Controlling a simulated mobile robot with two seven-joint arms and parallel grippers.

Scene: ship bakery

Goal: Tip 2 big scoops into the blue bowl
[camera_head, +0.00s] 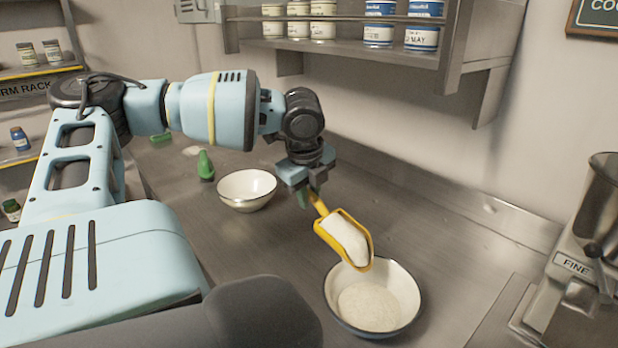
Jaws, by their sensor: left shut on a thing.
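My left gripper (306,190) is shut on a yellow scoop (321,207); a green part shows at its fingers. The scoop holds a heap of white powder and slants down to the right, its mouth over the back rim of a bowl (404,286). This bowl is cream inside, with a dark bluish outside, and has pale powder on its bottom. No falling powder is visible. My right gripper is not in view.
A second cream bowl (247,204) stands farther back on the steel counter (290,240), near a green-handled object (205,166). A metal machine marked FINE (573,266) stands at the right. A wall shelf (345,48) with tins hangs above.

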